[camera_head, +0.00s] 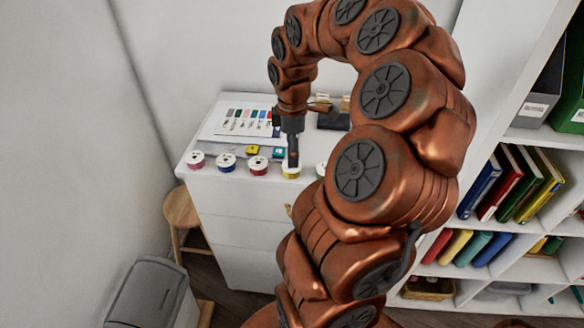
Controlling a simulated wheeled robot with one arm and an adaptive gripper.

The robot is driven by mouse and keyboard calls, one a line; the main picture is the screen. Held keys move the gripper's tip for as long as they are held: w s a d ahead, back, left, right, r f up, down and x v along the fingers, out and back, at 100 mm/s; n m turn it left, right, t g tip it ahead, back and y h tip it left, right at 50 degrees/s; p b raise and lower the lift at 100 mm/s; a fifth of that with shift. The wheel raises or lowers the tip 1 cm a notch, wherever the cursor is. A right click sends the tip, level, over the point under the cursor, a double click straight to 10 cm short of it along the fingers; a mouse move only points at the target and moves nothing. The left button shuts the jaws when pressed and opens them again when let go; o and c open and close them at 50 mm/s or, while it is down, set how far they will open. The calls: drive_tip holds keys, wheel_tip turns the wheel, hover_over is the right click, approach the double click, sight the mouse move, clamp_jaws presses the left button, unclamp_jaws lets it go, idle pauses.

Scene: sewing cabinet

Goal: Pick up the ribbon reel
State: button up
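Several white ribbon reels stand in a row along the front edge of the white cabinet top (193,180). From left they are a pink one (196,160), a blue one (227,163), a red one (258,166), a yellow one (291,172) and a green one (320,170), partly hidden by my arm. My gripper (293,161) points down at the yellow reel, its tip at or just above the reel's top. I cannot tell whether it touches the reel, or whether its fingers are open or shut.
A colour swatch sheet (240,121) lies behind the reels, with a small yellow item (252,150) near it. A dark box (334,120) sits at the back right. A wooden stool (181,210) and grey bin (150,290) stand left; a bookshelf (500,235) stands right.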

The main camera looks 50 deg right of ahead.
sight(292, 170)
drive_tip(key=shift+f+p, duration=1)
drive_tip(key=shift+f, duration=1.5)
drive_tip(key=shift+c, duration=0.5)
drive_tip(key=c, duration=1)
